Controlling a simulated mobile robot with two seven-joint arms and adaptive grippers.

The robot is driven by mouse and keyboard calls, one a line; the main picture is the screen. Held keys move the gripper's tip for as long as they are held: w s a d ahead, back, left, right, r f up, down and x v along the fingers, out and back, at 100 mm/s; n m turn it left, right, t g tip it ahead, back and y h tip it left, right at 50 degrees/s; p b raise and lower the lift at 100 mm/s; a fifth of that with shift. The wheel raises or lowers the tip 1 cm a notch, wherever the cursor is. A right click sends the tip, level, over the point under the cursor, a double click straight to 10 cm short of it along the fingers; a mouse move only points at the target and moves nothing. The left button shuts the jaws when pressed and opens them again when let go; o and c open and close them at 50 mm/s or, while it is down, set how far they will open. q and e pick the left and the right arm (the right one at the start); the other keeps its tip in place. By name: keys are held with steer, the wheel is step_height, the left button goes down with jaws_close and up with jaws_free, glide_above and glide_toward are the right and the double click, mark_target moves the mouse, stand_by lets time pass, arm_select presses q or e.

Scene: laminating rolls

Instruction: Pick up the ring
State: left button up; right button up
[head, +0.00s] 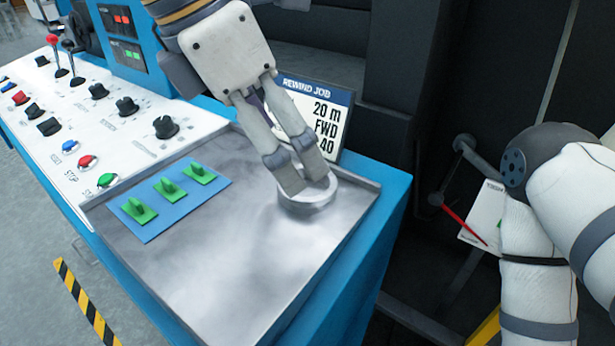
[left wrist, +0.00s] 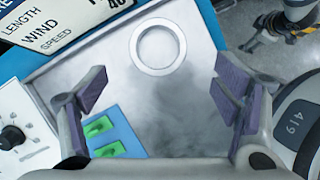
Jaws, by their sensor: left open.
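The ring (head: 308,207), pale and round, lies flat on the metal tray (head: 225,290), towards its back right. It also shows whole in the left wrist view (left wrist: 159,73), beyond the fingertips. My left gripper (head: 304,178) is open and empty, with its fingers pointing down. In the head view its fingertips overlap the ring's back part and hide some of it. In the left wrist view the two fingers (left wrist: 165,95) stand wide apart, with nothing between the pads. Whether they touch the ring cannot be told. My right gripper is out of view; only my right arm shows.
A blue plate (head: 155,232) with three green clips lies left on the tray. A job sign (head: 335,115) stands behind the ring, close to my left gripper. A white control panel (head: 75,125) with knobs and buttons adjoins the tray. The tray's front is clear.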

mark_target(313, 191)
arm_select(q)
steer(key=x, duration=0.6)
steer(key=shift+w+d+f, duration=0.1)
steer(key=shift+w+d, duration=0.2)
steer(key=c, duration=1.3)
